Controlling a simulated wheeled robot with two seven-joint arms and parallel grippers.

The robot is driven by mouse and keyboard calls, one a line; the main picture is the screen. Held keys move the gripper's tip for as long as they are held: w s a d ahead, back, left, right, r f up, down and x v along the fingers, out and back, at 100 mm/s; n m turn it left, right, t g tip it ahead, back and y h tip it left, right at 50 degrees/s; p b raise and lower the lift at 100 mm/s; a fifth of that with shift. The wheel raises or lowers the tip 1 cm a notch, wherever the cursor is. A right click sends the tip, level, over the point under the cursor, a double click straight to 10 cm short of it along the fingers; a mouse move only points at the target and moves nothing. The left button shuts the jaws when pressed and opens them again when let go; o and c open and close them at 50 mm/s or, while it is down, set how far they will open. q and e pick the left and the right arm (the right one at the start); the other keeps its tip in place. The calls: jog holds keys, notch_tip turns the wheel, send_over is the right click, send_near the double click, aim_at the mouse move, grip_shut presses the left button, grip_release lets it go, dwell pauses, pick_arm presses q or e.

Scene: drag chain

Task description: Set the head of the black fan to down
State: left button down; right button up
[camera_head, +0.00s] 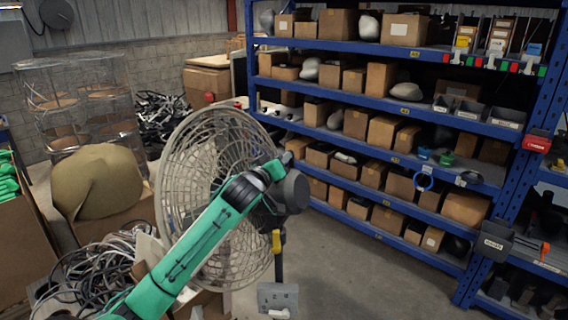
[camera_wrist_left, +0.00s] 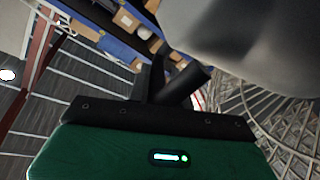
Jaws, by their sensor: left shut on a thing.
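The fan has a large round wire cage (camera_head: 180,165) and a dark motor housing (camera_head: 292,192) at its back right. It stands on a pole with a yellow piece (camera_head: 276,240). The cage stands nearly upright, facing left. My green left arm crosses in front of it, and my left gripper (camera_head: 268,180) is at the motor housing, shut on the fan head. The exact grip is hidden in the head view. In the left wrist view, the dark fingers (camera_wrist_left: 180,85) reach toward a large grey blurred surface, and the wire cage (camera_wrist_left: 285,115) shows at right. My right gripper is not in view.
Blue shelving (camera_head: 415,168) with many boxes stands behind and to the right. Coiled cables (camera_head: 85,275), a brown sack (camera_head: 100,182) and wire baskets (camera_head: 80,95) crowd the left. Grey floor (camera_head: 350,275) is clear right of the fan.

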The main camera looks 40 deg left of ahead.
pick_arm(q)
jog(key=shift+r, duration=0.1)
jog(key=c, duration=1.4)
grip_release()
jog(key=shift+d, duration=0.1)
jog(key=shift+o, duration=0.2)
jog(key=shift+s+f+b, duration=0.2)
jog(key=shift+s+b, duration=0.15)
jog(key=shift+s, duration=0.1)
jog(key=s+d+b, duration=0.2)
jog(key=s+b, duration=0.3)
jog(key=s, duration=0.7)
jog(key=shift+s+d+r+b, duration=0.15)
jog(key=shift+s+d+b, duration=0.1)
jog(key=shift+s+b, duration=0.15)
